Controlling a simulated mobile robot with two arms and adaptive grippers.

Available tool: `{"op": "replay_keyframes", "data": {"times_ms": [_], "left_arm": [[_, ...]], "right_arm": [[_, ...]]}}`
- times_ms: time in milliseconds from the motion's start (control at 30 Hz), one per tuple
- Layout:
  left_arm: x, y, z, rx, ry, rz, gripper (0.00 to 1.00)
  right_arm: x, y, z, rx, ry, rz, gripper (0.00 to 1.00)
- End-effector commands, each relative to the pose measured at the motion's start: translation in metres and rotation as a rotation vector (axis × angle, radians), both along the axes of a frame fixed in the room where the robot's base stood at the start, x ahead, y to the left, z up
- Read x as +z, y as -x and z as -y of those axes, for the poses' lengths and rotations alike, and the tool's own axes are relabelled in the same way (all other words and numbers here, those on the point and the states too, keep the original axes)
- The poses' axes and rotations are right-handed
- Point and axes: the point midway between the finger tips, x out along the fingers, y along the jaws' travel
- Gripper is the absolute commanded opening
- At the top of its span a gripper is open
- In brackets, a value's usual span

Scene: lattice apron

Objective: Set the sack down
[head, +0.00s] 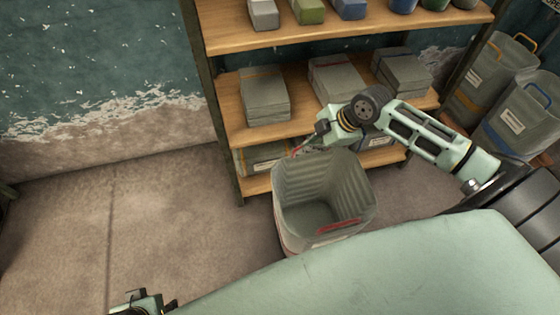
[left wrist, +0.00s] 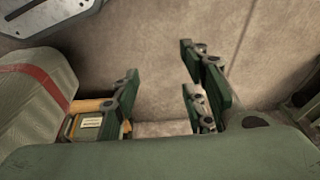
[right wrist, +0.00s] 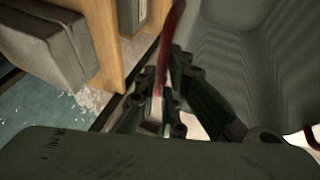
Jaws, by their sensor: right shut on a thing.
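The sack (head: 283,212) is an open, pale grey bag with red handles. It hangs upright in front of the shelf in the head view, and its inside looks empty. My right gripper (head: 302,148) is at the far rim, shut on one red handle. In the right wrist view that handle (right wrist: 172,38) runs between the fingers (right wrist: 160,110), with the sack wall (right wrist: 240,45) beside it. I cannot tell whether the sack's bottom touches the floor; my own body hides its near lower part. My left gripper (left wrist: 165,100) is open and empty, away from the sack.
A wooden shelf unit (head: 235,122) stands behind the sack, with folded grey stacks (head: 265,97) and coloured blocks (head: 308,10). Other grey sacks (head: 525,115) stand at the right. The brown floor (head: 150,220) left of the sack is clear.

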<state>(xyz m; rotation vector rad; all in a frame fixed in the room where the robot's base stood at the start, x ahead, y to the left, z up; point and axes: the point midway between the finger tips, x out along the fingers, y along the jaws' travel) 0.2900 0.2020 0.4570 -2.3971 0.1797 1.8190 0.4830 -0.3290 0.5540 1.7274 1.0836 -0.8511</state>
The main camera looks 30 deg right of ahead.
Motion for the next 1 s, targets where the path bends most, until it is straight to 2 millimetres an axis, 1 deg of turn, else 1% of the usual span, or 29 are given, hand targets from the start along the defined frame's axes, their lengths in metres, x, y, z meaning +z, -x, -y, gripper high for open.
{"op": "replay_keyframes", "data": {"times_ms": [33,200,400,467,567,667,733,900,1000], "left_arm": [[0.006,0.0,0.0,0.0,0.0,0.008,0.4],[0.034,0.004,-0.001,0.002,0.001,0.025,0.4],[0.07,0.015,-0.003,0.004,0.002,0.044,0.4],[0.065,0.015,-0.003,0.005,0.001,0.04,0.4],[0.063,0.014,-0.003,0.005,0.001,0.04,0.4],[0.062,0.014,-0.003,0.005,0.001,0.04,0.4],[0.06,0.014,-0.003,0.005,0.001,0.04,0.4],[0.05,0.013,-0.003,0.004,0.003,0.046,0.4],[0.049,0.007,-0.002,0.003,0.007,0.068,0.4]], "right_arm": [[-0.005,-0.009,-0.008,0.0,-0.006,0.007,0.0],[-0.025,-0.032,-0.03,-0.002,-0.007,0.006,0.0],[-0.048,-0.06,-0.057,0.001,-0.005,0.005,0.0],[-0.053,-0.066,-0.062,0.0,-0.004,0.005,0.0],[-0.057,-0.072,-0.068,0.001,-0.002,0.004,0.0],[-0.06,-0.074,-0.069,0.0,0.0,0.003,0.0],[-0.066,-0.073,-0.07,0.0,-0.001,0.002,0.0],[-0.092,-0.072,-0.07,-0.001,-0.001,0.0,0.0],[-0.101,-0.072,-0.069,-0.001,0.0,-0.001,0.0]]}}
